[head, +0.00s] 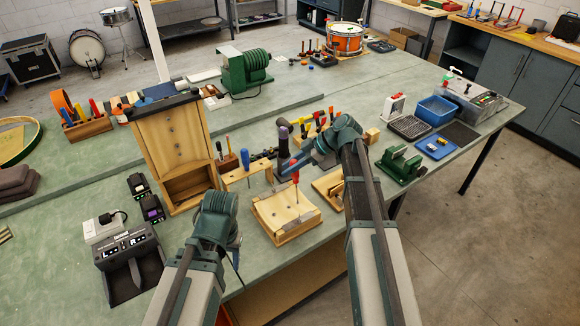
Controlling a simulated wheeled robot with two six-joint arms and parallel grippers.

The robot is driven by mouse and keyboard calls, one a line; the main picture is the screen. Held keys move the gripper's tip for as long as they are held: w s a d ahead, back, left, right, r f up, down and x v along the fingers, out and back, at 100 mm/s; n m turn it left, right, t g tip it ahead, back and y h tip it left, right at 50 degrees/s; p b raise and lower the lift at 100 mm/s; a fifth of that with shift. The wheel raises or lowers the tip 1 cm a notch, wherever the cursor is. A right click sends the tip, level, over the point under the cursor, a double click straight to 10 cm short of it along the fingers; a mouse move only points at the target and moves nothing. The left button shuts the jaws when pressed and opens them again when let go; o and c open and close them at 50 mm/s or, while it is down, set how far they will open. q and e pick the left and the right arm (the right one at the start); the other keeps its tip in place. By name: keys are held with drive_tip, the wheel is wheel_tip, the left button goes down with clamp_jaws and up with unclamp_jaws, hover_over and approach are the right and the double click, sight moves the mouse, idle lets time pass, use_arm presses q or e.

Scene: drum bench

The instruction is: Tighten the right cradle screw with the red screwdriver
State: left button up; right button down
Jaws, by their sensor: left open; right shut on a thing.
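The red screwdriver (295,174) stands roughly upright over the wooden cradle (283,222), its shaft pointing down at the right part of the cradle's top. My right gripper (297,162) is shut on its red handle. The shaft's tip is too small to tell whether it sits in a screw. The right cradle screw itself cannot be made out. My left gripper (234,238) is open and empty, low to the left of the cradle; its own wrist hides most of its fingers.
A wooden tool rack (246,174) with a blue-handled tool stands behind the cradle. A tall wooden cabinet (172,142) is to the left. A green vise (399,164) and a blue bin (437,109) are at the right. Bare green bench lies toward the back middle.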

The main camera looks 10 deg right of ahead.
drive_tip(key=shift+f, duration=0.15)
drive_tip(key=shift+s+m+t, duration=0.1)
drive_tip(key=shift+m+t, duration=0.2)
drive_tip(key=m+t, duration=0.1)
drive_tip(key=m+t+h, duration=0.1)
drive_tip(key=shift+w+m, duration=0.2)
drive_tip(key=shift+m, duration=0.1)
drive_tip(key=shift+w+d+m+t+h, duration=0.25)
drive_tip(key=shift+w+m+t+h, duration=0.3)
drive_tip(key=shift+m, duration=0.35)
drive_tip(key=shift+w+d+m+t+h, duration=0.15)
drive_tip(key=shift+m+t+h, duration=0.3)
drive_tip(key=shift+m, duration=0.4)
drive_tip(key=shift+w+d+m+t+h, duration=0.1)
drive_tip(key=shift+d+m+t+h, duration=0.1)
drive_tip(key=shift+m+t+h, duration=0.35)
drive_tip(key=shift+w+d+m+t+h, duration=0.2)
drive_tip(key=shift+m+h, duration=0.35)
drive_tip(key=shift+m, duration=0.55)
drive_tip(key=shift+s, duration=0.1)
